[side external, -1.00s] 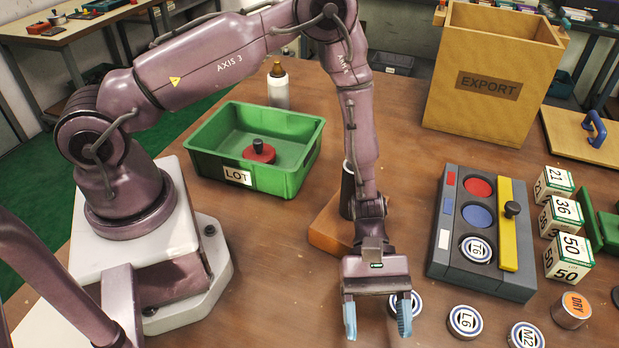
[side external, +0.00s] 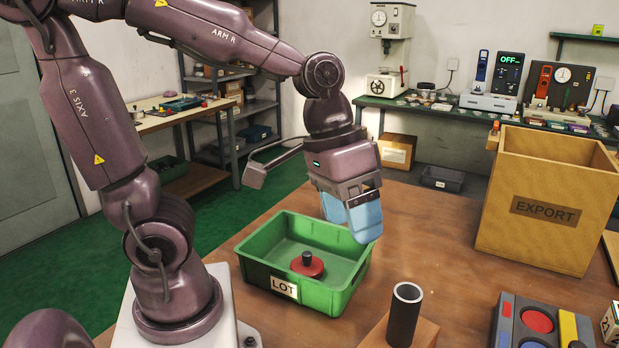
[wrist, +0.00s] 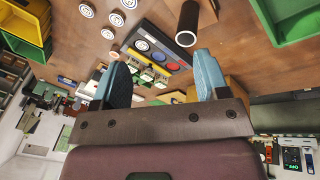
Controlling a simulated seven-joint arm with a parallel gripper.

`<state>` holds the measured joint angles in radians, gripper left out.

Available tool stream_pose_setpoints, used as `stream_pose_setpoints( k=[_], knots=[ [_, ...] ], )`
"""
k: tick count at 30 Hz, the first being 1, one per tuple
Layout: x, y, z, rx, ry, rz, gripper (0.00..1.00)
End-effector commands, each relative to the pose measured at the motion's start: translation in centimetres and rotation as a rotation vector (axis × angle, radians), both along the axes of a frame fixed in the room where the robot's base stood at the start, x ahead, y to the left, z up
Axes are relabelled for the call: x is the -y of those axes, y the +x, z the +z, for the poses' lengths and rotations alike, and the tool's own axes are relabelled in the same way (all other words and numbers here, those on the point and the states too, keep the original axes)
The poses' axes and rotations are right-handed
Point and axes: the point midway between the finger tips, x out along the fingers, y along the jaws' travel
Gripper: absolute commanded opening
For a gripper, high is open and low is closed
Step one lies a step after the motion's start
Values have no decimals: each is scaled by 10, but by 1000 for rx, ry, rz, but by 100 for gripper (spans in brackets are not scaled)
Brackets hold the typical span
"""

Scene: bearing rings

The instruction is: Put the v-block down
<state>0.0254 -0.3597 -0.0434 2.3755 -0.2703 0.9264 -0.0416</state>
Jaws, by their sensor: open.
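My gripper (side external: 352,212) is raised in the side view, above and behind the rear right of the green LOT bin (side external: 345,295). Its blue fingers overlap there. In the wrist view the gripper (wrist: 162,78) shows its fingers spread wide with nothing between them. I cannot pick out the v-block for certain. A brown block (side external: 428,332) at the bottom edge of the side view is partly hidden by an upright dark tube (side external: 403,320); its shape cannot be told.
A red knobbed piece (side external: 307,266) sits in the bin. The EXPORT box (side external: 535,240) stands at the right. A grey panel with coloured discs (side external: 507,325) lies in front of it. The tabletop between bin and box is clear.

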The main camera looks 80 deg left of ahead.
Motion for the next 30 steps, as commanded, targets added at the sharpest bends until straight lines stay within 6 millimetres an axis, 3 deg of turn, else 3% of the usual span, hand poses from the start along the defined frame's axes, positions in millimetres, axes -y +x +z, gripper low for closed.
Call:
stream_pose_setpoints(
  k=[3,9,30],
  knots=[
    [-25,-19,21,153,111,-30,68],
    [-49,-37,37,283,227,-52,68],
    [-53,-39,38,302,249,-56,68]
  ],
)
